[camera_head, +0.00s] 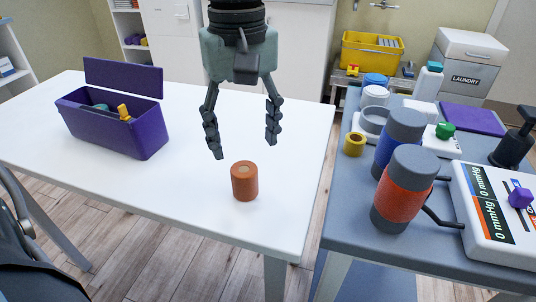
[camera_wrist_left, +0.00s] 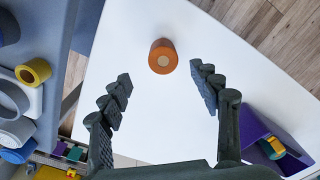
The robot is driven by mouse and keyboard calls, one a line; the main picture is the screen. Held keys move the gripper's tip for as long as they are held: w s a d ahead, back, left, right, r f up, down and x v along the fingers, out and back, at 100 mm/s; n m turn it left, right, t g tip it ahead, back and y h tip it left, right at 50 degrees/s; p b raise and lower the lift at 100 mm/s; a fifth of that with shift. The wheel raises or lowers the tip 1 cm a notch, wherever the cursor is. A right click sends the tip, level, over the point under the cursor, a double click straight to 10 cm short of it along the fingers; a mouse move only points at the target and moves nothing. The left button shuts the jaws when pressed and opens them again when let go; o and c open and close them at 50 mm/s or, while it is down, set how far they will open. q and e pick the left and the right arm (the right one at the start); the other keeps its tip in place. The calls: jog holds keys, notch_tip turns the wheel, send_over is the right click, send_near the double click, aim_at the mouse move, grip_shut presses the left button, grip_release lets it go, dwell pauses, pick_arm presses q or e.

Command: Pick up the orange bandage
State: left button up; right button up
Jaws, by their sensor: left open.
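The orange bandage (camera_head: 245,182), a short upright roll with a paler round core, stands on the white table (camera_head: 200,190) near its front edge. In the left wrist view the orange bandage (camera_wrist_left: 163,58) is between and just beyond the fingertips, nearer the frame's top. My left gripper (camera_head: 243,147) is open and empty, fingers pointing down, above and slightly behind the bandage; neither finger appears to touch it. The open fingers also show in the left wrist view (camera_wrist_left: 160,75). My right gripper is in neither view.
A purple open box (camera_head: 145,140) with its lid raised stands left on the white table. The right grey table (camera_head: 305,262) is crowded: a blue-banded cylinder (camera_head: 385,150), an orange-banded cylinder (camera_head: 395,205), a yellow roll (camera_head: 354,144), a gauge board (camera_head: 500,225). White tabletop around the bandage is clear.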

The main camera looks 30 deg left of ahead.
aim_at(243, 168)
pick_arm(q)
jog(key=shift+w+f, duration=0.15)
jog(key=shift+f, duration=0.15)
jog(key=f, duration=0.2)
jog(key=shift+s+f+b, duration=0.3)
jog(key=shift+f, duration=0.05)
jog(key=f, duration=0.3)
jog(key=shift+s+a+f, duration=0.1)
jog(key=shift+a+f, duration=0.1)
jog(key=shift+f, duration=0.15)
jog(key=shift+f+b, duration=0.25)
jog(key=shift+b, duration=0.05)
jog(key=shift+f, duration=0.1)
jog(key=c, duration=1.2)
jog(key=shift+c, duration=0.3)
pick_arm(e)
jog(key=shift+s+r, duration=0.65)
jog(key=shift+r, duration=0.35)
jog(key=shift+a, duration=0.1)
